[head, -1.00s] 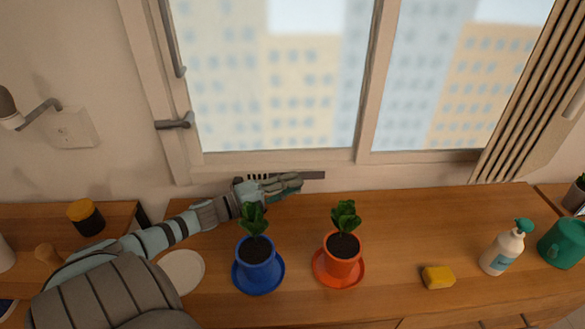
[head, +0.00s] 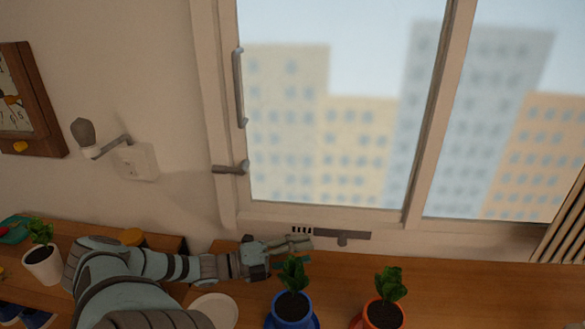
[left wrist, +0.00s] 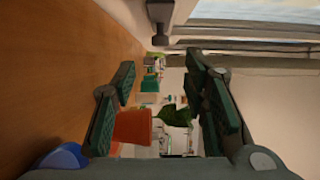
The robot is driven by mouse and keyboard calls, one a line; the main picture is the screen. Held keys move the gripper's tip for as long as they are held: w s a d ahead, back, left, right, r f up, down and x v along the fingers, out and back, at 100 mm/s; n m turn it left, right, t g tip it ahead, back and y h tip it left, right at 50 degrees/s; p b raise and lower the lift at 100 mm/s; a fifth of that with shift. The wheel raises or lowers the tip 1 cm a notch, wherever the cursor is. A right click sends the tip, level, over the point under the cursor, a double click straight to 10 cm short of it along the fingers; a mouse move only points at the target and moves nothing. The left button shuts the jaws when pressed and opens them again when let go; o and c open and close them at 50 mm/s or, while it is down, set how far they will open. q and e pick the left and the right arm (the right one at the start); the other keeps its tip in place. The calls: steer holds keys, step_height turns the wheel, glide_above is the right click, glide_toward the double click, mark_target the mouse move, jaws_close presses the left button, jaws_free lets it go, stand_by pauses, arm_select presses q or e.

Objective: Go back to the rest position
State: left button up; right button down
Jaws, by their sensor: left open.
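My left gripper (head: 300,243) is open and empty. It is low over the back of the wooden counter, just behind the plant in the blue pot (head: 291,308) and below the window. In the left wrist view its two fingers stand apart, with the gap between them (left wrist: 165,97) free of any held thing. The orange pot (head: 384,314) stands to the right of the blue one. In the left wrist view the orange pot (left wrist: 132,127) shows beyond the fingers, and a bit of blue (left wrist: 66,156) shows at the lower left. My right gripper is not in view.
The window frame (head: 320,216) and its grey bar (head: 345,236) are close behind the gripper. A white plate (head: 215,309) lies left of the blue pot. A white pot (head: 42,266) with a plant stands far left. A lamp (head: 84,136) and a clock (head: 28,100) hang on the wall.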

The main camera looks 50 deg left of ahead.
arm_select(q)
steer(key=shift+v, duration=1.25)
